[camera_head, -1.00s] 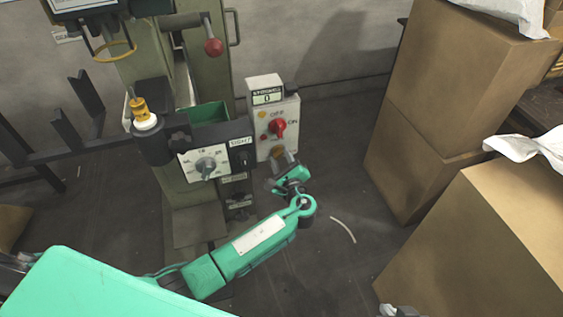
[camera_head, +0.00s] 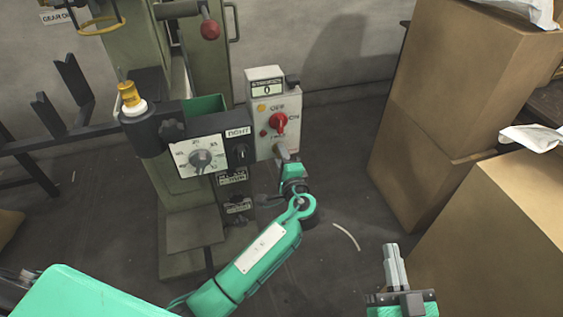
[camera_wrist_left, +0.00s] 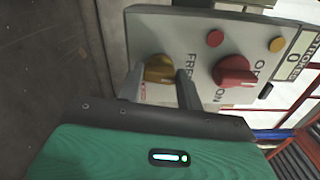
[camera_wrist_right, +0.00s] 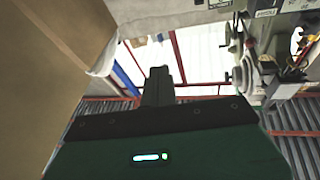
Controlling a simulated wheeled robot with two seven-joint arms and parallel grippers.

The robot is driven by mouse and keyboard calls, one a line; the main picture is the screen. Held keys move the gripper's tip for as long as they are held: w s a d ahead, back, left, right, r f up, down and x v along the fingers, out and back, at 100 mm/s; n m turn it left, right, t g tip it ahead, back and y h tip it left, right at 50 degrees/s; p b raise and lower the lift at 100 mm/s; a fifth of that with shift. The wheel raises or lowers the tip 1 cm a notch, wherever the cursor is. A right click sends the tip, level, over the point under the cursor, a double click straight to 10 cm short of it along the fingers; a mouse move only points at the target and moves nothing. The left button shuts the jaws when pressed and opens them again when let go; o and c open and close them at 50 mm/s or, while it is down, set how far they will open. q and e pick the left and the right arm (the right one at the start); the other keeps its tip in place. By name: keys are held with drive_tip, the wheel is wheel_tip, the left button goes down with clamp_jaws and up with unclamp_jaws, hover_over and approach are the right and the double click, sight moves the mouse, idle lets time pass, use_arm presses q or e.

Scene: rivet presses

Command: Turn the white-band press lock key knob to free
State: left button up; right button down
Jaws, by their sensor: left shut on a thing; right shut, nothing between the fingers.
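The grey control box (camera_head: 262,112) stands on the right of the green press. In the left wrist view it carries a brass-coloured key knob (camera_wrist_left: 160,68) by the word FREE and a red rotary switch (camera_wrist_left: 234,71) by OFF and ON. My left gripper (camera_head: 283,153) is at the lower part of the box; in the left wrist view its fingers (camera_wrist_left: 161,84) are shut on the key knob, one on each side. The gripper mostly hides the knob in the head view. My right gripper (camera_head: 393,264) is shut and empty, low in front of the boxes; it also shows in the right wrist view (camera_wrist_right: 157,86).
A dial panel (camera_head: 203,157) labelled RIGHT sits left of the control box. A yellow-topped post with a white band (camera_head: 133,108) stands further left. Large cardboard boxes (camera_head: 430,120) fill the right side.

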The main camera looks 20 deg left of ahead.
use_arm(q)
drive_tip(key=shift+f+n+b, duration=0.1)
drive_tip(key=shift+n+b, duration=0.5)
drive_tip(key=shift+n, duration=0.3)
use_arm(e)
wheel_tip(320, 180, up, 7)
drive_tip(key=d+t, duration=0.2)
drive_tip(key=t, duration=0.2)
drive_tip(key=shift+s+y, duration=0.25)
drive_tip(key=shift+y, duration=0.05)
drive_tip(key=shift+d, duration=0.1)
use_arm(q)
drive_tip(key=o, duration=1)
drive_tip(key=p+v, duration=0.1)
drive_tip(key=v, duration=1.3)
drive_tip(key=shift+p, duration=0.3)
use_arm(e)
wheel_tip(320, 180, down, 7)
drive_tip(key=a+g, duration=0.2)
drive_tip(key=g, duration=0.2)
drive_tip(key=shift+w, duration=0.25)
drive_tip(key=shift+a, duration=0.1)
